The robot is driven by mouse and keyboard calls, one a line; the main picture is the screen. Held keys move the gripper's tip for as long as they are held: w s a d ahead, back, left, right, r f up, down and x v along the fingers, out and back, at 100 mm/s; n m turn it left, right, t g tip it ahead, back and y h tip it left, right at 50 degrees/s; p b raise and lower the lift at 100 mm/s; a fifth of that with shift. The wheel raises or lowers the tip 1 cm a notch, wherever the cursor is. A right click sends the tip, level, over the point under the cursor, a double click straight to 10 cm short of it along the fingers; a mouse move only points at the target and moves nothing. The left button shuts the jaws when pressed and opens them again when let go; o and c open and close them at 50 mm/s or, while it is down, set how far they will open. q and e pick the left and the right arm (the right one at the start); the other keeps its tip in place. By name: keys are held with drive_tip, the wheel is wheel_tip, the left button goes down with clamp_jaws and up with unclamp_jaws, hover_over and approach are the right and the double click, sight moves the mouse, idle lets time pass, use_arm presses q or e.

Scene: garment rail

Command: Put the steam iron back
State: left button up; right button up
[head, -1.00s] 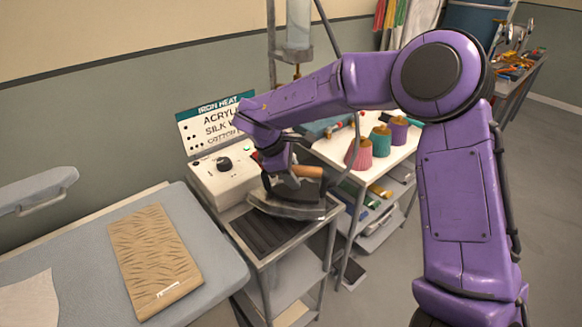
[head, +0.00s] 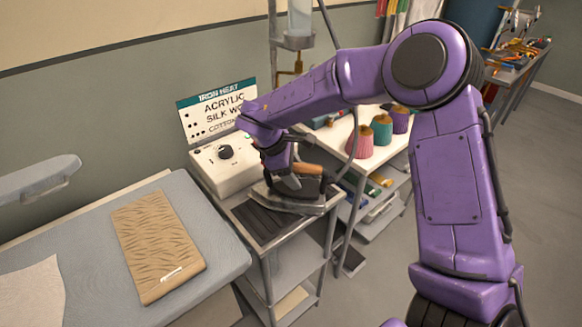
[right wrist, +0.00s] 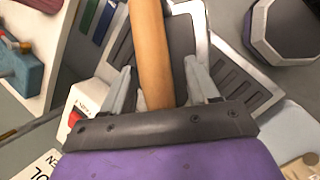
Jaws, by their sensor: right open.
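The steam iron (head: 302,206) has a metal plate, a dark body and a wooden handle (head: 312,169). It sits at the right side of the metal stand's top, next to a dark ribbed pad (head: 262,222). My right gripper (head: 290,184) is at the iron. In the right wrist view the handle (right wrist: 149,45) runs between the fingers of my right gripper (right wrist: 158,78), which are open, with a gap on each side. The ribbed pad also shows there (right wrist: 235,84). The forearm hides part of the iron in the head view. My left gripper is not in view.
A white control box with a black knob (head: 225,152) and an iron heat sign (head: 217,116) stand behind the pad. A padded board (head: 90,250) with a folded brown cloth (head: 157,243) is at the left. A white table with thread cones (head: 382,130) is behind at the right.

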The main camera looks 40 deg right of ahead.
drive_tip(key=shift+w+a+r+b, duration=0.1)
drive_tip(key=shift+a+r+b, duration=0.05)
drive_tip(key=shift+r+b, duration=0.2)
drive_tip(key=s+b+v, duration=0.1)
drive_tip(key=v, duration=1)
drive_tip(key=shift+w+r+b, duration=0.2)
drive_tip(key=shift+w+b, duration=0.2)
drive_tip(key=shift+a, duration=0.1)
